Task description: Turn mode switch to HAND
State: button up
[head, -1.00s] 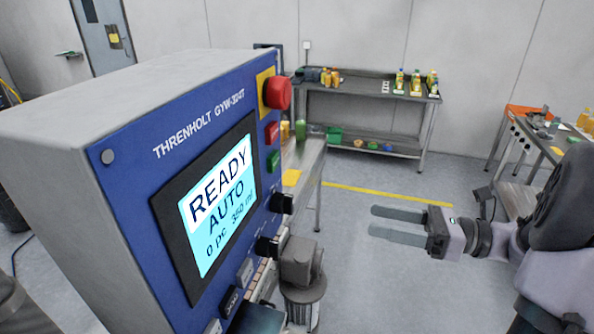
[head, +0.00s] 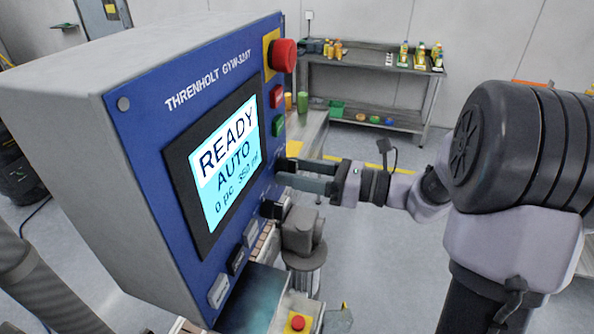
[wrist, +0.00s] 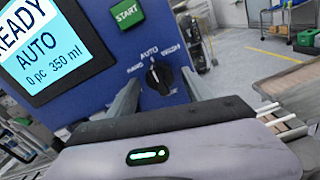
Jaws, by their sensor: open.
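The mode switch (wrist: 158,77) is a black rotary knob on the blue panel (wrist: 90,95). In the wrist view, HAND is at its left, AUTO at the top and a third, blurred label at the right. Its pale mark appears to point up toward AUTO. The screen (head: 227,165) reads READY, AUTO. My gripper (head: 284,174) is open at the panel's right edge; its fingers hide the switch in the head view. In the wrist view my gripper (wrist: 161,77) has one finger on each side of the knob. Contact cannot be told.
A red mushroom button (head: 284,55), a red button (head: 277,96) and a green START button (wrist: 127,14) sit above the switch. Another black knob (head: 268,209) and several push buttons are below. A grey filler part (head: 300,235) stands close under my gripper.

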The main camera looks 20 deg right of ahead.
grip_shut()
jog(key=shift+n+b, duration=0.3)
jog(key=shift+b, duration=0.1)
jog(key=n+b, duration=0.8)
jog(key=b, duration=0.1)
jog(key=shift+w+d+b, duration=0.1)
jog(key=shift+w+b, duration=0.05)
jog(key=shift+b, duration=0.2)
jog(key=shift+n, duration=0.3)
grip_release()
